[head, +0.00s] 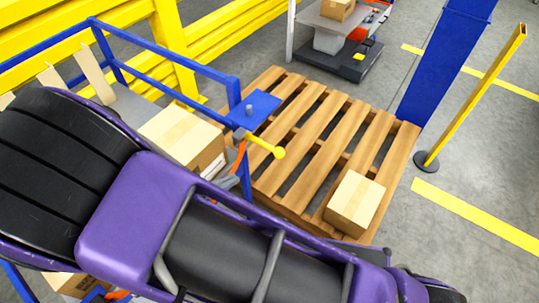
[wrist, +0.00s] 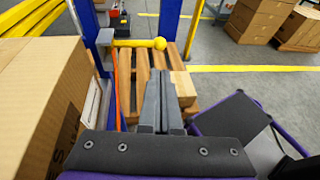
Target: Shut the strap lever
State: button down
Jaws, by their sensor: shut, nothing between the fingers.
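The strap lever (head: 265,144) is a yellow bar with a round knob. My gripper (wrist: 162,88) is shut and empty. Its fingers point ahead, and their tips appear below the knob, apart from it in the picture. An orange strap (wrist: 117,92) hangs below the lever. In the head view my purple and black arm covers the lower left, and my gripper cannot be made out.
A wooden pallet (head: 310,127) carries one carton (head: 355,203) beyond the frame. A large carton (wrist: 40,95) stands close on the left in the wrist view. A yellow post (head: 475,95) and a blue column (head: 445,60) stand at the right.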

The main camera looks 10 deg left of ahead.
aim_at(276, 155)
jog(key=x, duration=1.4)
jog(key=shift+b, duration=0.3)
jog(key=shift+w+d, duration=0.1)
jog(key=shift+d, duration=0.05)
